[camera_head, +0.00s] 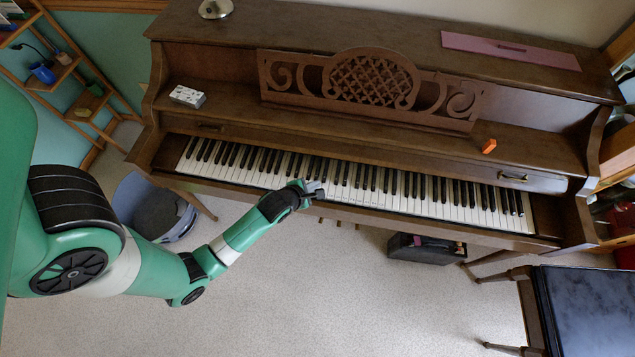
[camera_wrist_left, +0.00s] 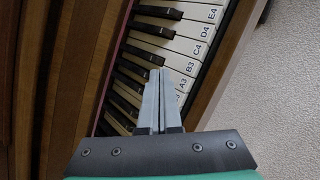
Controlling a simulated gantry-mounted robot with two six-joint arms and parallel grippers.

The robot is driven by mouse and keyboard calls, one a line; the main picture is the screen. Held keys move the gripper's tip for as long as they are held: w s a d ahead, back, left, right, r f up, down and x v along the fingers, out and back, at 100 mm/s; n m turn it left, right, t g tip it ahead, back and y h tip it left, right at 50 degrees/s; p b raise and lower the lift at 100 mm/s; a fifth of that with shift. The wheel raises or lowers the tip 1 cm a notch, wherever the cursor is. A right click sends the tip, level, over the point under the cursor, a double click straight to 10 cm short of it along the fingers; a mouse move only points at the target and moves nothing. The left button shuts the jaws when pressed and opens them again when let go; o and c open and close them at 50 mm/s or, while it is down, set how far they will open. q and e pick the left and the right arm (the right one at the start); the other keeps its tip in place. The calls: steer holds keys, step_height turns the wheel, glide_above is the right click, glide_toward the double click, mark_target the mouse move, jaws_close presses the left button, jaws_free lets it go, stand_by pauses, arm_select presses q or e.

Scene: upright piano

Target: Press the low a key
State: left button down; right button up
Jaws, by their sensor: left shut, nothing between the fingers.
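The piano keyboard (camera_head: 350,186) runs across the brown upright piano in the head view. My left gripper (camera_head: 316,186) is at the front of the keys, left of the keyboard's middle. In the left wrist view the left gripper (camera_wrist_left: 159,72) is shut and empty, its two grey fingers side by side over the keys. A white key labelled A3 (camera_wrist_left: 183,83) shows just right of the fingertips. The B3 key (camera_wrist_left: 188,67) is just above it, then C4, D4 and E4. The fingers hide part of the keys; I cannot tell whether they touch. My right gripper is not in view.
The music stand (camera_head: 370,80) rises behind the keys. A white block (camera_head: 187,96) and an orange block (camera_head: 489,146) sit on the piano ledge. A grey-blue bin (camera_head: 150,208) stands below left, a black box (camera_head: 425,249) under the piano.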

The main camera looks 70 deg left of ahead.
arm_select(q)
steer(key=shift+f, duration=0.1)
steer(key=shift+f+b, duration=0.35)
steer(key=shift+f+b, duration=0.55)
steer(key=shift+f, duration=0.1)
stand_by(0.7)
steer(key=shift+r, duration=0.15)
steer(key=shift+r+p, duration=0.95)
steer(key=shift+p, duration=0.1)
step_height(320, 180, up, 5)
steer(key=p, duration=0.5)
